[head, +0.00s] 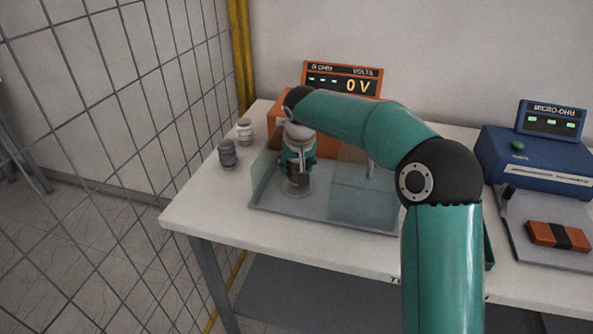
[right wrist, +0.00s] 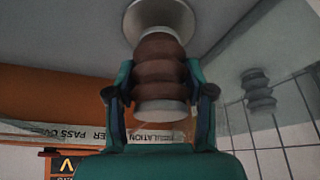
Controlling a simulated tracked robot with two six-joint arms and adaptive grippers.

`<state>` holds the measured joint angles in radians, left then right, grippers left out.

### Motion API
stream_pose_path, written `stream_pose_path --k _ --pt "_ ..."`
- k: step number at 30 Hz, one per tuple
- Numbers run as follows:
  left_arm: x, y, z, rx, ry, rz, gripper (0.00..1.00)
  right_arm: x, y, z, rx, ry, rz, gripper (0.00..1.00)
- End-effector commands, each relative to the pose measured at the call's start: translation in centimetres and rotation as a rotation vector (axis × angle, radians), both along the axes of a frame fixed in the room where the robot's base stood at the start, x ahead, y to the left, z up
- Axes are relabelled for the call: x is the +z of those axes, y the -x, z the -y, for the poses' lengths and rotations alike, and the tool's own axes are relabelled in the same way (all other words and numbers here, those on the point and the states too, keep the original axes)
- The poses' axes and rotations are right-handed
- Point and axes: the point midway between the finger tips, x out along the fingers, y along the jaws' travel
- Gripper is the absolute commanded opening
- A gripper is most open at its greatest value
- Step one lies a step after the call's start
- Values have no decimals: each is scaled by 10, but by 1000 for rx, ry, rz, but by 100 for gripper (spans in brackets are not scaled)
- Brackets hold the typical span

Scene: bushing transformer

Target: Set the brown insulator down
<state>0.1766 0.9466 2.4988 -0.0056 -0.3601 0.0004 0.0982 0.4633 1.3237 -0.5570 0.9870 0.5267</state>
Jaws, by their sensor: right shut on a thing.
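The brown insulator (right wrist: 160,68) has ribbed brown sheds and pale end caps. In the right wrist view it sits between the two fingers of my right gripper (right wrist: 160,90), which is shut on it. In the head view my right gripper (head: 298,160) points down into the clear-walled grey test tray (head: 330,217), and the insulator (head: 298,182) shows below it, upright. Its far end is at a round pale disc (right wrist: 158,12); I cannot tell for sure whether they touch. My left gripper is not in view.
A grey insulator (head: 228,154) and a white one (head: 244,131) stand left of the tray. An orange voltmeter (head: 342,80) showing 0 V is behind it. A blue micro-ohm meter (head: 540,155) is at right, with an orange-brown block (head: 545,234) before it. A wire mesh fence (head: 120,130) borders the left.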

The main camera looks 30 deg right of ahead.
Motion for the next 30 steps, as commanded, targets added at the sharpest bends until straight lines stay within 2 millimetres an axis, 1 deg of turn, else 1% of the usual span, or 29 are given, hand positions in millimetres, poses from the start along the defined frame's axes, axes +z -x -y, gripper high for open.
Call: stream_pose_path --k 1,3,13,14,15,18,26,30 --pt "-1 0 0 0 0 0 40 -7 0 0 0 1 0 8" --pt "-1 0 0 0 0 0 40 -11 0 0 0 0 1 8" --pt "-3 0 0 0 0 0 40 -14 0 0 0 0 2 8" --pt "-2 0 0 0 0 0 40 -14 0 0 0 0 1 56" --pt "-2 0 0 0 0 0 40 -14 0 0 0 0 1 63" --pt "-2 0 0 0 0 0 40 -14 0 0 0 0 1 78" --pt "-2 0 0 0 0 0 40 -14 0 0 0 0 1 78" --pt "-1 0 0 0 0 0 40 -9 1 -1 0 0 2 78"
